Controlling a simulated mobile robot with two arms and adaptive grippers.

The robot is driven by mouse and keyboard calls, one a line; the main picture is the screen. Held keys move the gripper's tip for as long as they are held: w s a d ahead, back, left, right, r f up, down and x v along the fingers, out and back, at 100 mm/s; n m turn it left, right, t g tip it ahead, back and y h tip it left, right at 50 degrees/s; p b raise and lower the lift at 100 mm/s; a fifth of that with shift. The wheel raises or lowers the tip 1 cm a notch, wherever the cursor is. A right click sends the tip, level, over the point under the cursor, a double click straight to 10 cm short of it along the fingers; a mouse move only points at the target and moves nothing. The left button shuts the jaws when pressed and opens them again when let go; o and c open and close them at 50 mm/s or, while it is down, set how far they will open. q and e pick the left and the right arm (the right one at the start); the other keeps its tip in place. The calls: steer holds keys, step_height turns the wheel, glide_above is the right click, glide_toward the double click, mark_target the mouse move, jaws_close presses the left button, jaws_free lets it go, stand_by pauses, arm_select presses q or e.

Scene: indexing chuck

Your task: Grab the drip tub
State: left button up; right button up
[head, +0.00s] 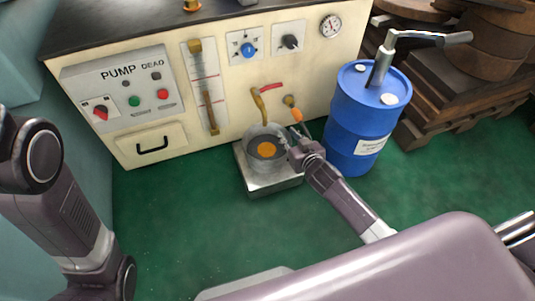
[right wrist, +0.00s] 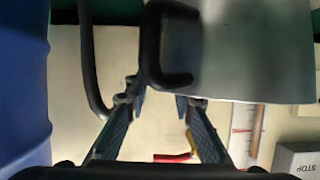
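My right gripper (head: 292,148) is at the tub's right side. In the right wrist view my right gripper (right wrist: 160,103) has its two fingers apart, with the handle's bend between and just beyond the tips. Contact cannot be told. My left arm shows at the left, but its gripper is out of view.
A blue drum (head: 350,115) with a hand pump stands close right of my right gripper. The pump cabinet (head: 225,110) is behind the tub, with a red-levered tap (head: 260,97) above it. The metal stand (head: 272,185) is under the tub. Green floor is clear in front.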

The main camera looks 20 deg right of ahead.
jaws_close()
steer(key=shift+r, duration=0.1)
stand_by(0.4)
